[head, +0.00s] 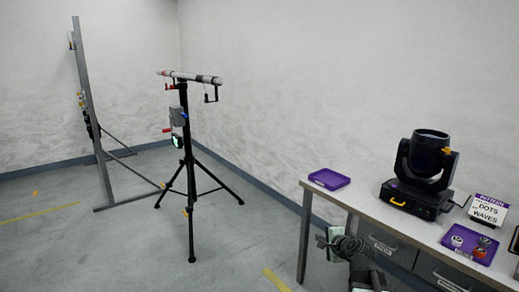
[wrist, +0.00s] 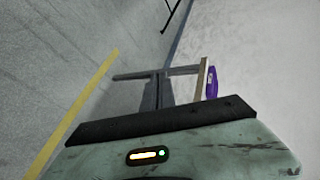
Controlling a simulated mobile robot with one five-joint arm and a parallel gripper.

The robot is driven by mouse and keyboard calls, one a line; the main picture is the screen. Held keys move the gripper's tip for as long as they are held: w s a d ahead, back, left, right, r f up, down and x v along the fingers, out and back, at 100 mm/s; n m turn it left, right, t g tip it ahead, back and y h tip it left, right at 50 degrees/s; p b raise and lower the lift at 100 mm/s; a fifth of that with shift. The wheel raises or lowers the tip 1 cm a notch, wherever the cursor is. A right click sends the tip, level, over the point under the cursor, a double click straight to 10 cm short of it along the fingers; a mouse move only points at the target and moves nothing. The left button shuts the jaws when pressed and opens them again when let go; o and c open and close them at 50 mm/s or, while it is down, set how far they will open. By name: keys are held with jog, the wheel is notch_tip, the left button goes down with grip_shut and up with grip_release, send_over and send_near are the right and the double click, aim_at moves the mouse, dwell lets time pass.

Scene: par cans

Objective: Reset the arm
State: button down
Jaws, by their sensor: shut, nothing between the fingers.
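My gripper (head: 334,243) is at the lower middle of the head view, in front of the near left end of the workbench (head: 345,193). It is raised above the floor and apart from the bench top, and it is shut with nothing held. In the wrist view, a worn green housing of mine with a dark bar and a lit orange indicator fills the bottom. My arm shows at the bottom edge of the head view.
The bench carries a purple tray (head: 329,179), a moving-head light (head: 424,167), a sign (head: 488,211) and another purple tray (head: 459,239) with small round items. A tripod stand (head: 187,150) and a grey frame (head: 92,115) stand left. Floor between is clear.

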jog(key=s+a+f+n+g+y, duration=0.1)
jog(key=s+a+f+n+g, duration=0.15)
jog(key=a, duration=0.35)
jog(key=s+a+f+n+g, duration=0.2)
jog(key=s+a+f+n, duration=0.1)
jog(key=a+n, duration=0.15)
jog(key=s+a+f+n+g+h, duration=0.1)
jog(key=s+a+f+n+g, duration=0.3)
jog(key=s, duration=0.3)
jog(key=s+d+f+n+g+h, duration=0.3)
jog(key=s+d+n+g, duration=0.15)
jog(key=s+d, duration=0.35)
notch_tip(320, 180, up, 16)
jog(key=a+t+p, duration=0.1)
jog(key=p, duration=1.5)
jog(key=shift+s+a+r+n, duration=0.15)
jog(key=shift+s+r+n, duration=0.1)
jog(key=shift+s+n, duration=0.15)
